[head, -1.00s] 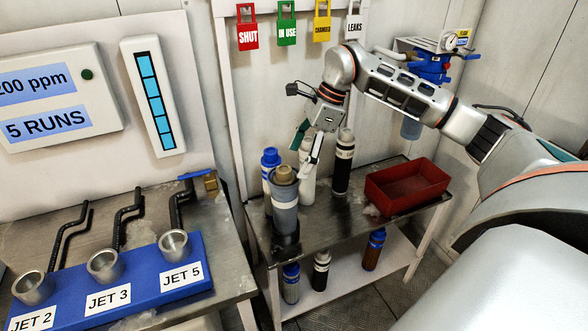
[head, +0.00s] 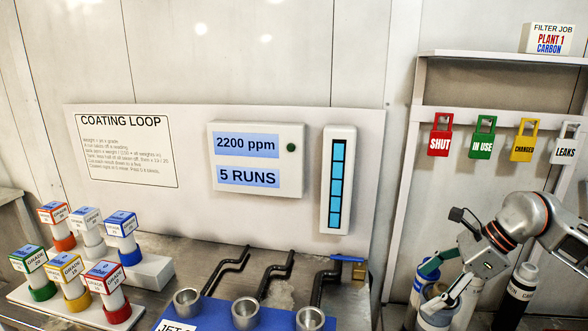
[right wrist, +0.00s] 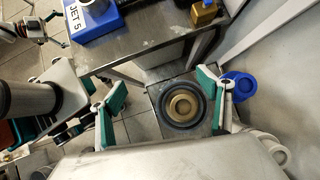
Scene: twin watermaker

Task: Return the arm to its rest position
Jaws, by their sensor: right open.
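My right gripper (head: 437,285) is open, with one teal-padded finger and one pale finger showing at the lower right of the head view. In the right wrist view its two fingers (right wrist: 162,103) stand apart, with a dark round canister with a tan cap (right wrist: 183,105) seen between them. Nothing is seen gripped; the height gap to the cap is unclear. My right arm (head: 530,215) reaches in from the right edge. A jointed part with teal pads at the top left of the right wrist view may be my left gripper (right wrist: 42,27); its jaws are unclear.
A blue-capped bottle (right wrist: 238,85) and a white bottle (right wrist: 268,150) stand close by the right finger. A black bottle with a white band (head: 519,287) stands under the arm. The blue jet block (head: 212,312) with metal cups and several grade blocks (head: 122,236) lie left.

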